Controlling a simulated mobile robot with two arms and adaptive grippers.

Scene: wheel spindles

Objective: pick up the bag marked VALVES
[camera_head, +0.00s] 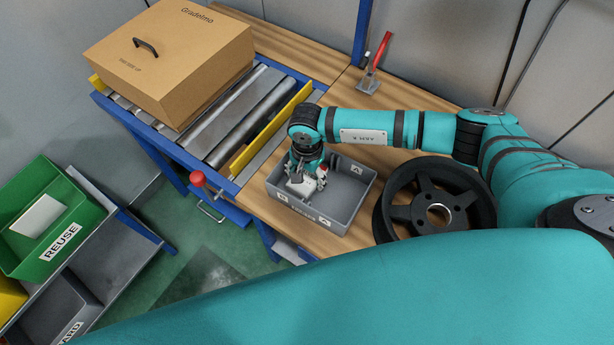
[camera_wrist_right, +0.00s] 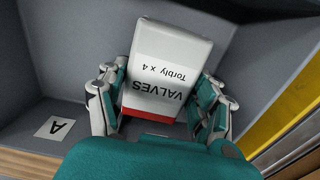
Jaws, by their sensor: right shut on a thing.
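The white bag marked VALVES, with a red band at one end, fills the middle of the right wrist view (camera_wrist_right: 165,62). Its print also reads "Torbly x 4" and shows upside down there. My right gripper (camera_wrist_right: 160,100) is shut on it, a finger on each side. In the head view the bag (camera_head: 301,188) shows small and white under the gripper (camera_head: 305,178), within the grey tray (camera_head: 350,193). I cannot tell whether the bag touches the tray floor. My left gripper is out of view.
A dark wheel (camera_head: 470,195) lies just right of the tray. A cardboard box (camera_head: 170,55) sits on the roller conveyor (camera_head: 238,112) at the back left. A red-handled clamp (camera_head: 376,62) stands on the bench behind my right arm. A green REUSE bin (camera_head: 80,217) is at the left.

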